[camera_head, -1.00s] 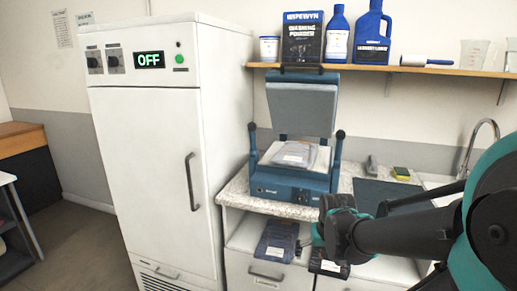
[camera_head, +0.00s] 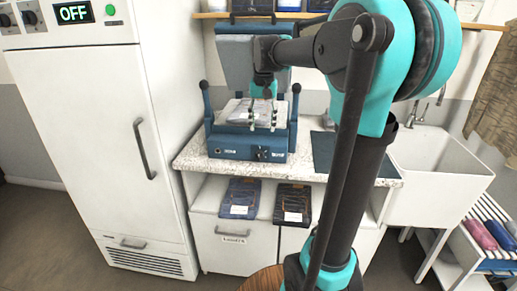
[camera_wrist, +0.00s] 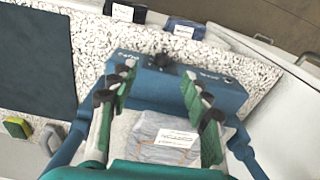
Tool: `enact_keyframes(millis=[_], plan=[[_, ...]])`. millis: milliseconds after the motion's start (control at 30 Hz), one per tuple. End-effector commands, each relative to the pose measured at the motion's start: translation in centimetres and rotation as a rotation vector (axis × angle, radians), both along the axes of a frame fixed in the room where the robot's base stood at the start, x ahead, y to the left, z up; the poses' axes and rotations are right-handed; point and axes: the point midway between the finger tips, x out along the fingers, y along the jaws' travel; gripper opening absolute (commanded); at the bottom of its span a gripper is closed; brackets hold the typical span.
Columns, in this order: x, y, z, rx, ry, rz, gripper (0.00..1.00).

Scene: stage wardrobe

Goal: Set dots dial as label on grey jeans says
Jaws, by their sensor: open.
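The folded grey jeans (camera_wrist: 160,128) lie on the pale bed of the blue press (camera_wrist: 228,90). Their white label (camera_wrist: 176,138) faces up and appears upside down. It seems to read COTTON, though the print is small. In the head view the jeans (camera_head: 240,112) are partly behind my gripper (camera_head: 263,120). A dark dial (camera_wrist: 165,60) sits on the press's front panel between printed words; its marks are too small to read. My gripper (camera_wrist: 158,75) is open and empty above the jeans, its fingertips towards the front panel. The press's upper plate (camera_head: 232,60) is raised.
A white cabinet (camera_head: 85,110) with dials and an OFF display (camera_head: 73,13) stands left. Two dark folded jeans (camera_head: 240,198) (camera_head: 293,204) lie below the counter (camera_head: 190,157). A sink (camera_head: 440,160) is right. Lifted press arms flank my gripper.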

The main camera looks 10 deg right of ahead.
Motion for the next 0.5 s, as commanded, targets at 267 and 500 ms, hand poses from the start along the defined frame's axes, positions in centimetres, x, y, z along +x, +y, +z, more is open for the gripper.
enact_keyframes(millis=[267,500], plan=[[2.1,0.7,4.6,-0.002,0.058,-0.048,0.48],[2.1,0.7,1.9,-0.003,0.059,-0.049,0.48]])
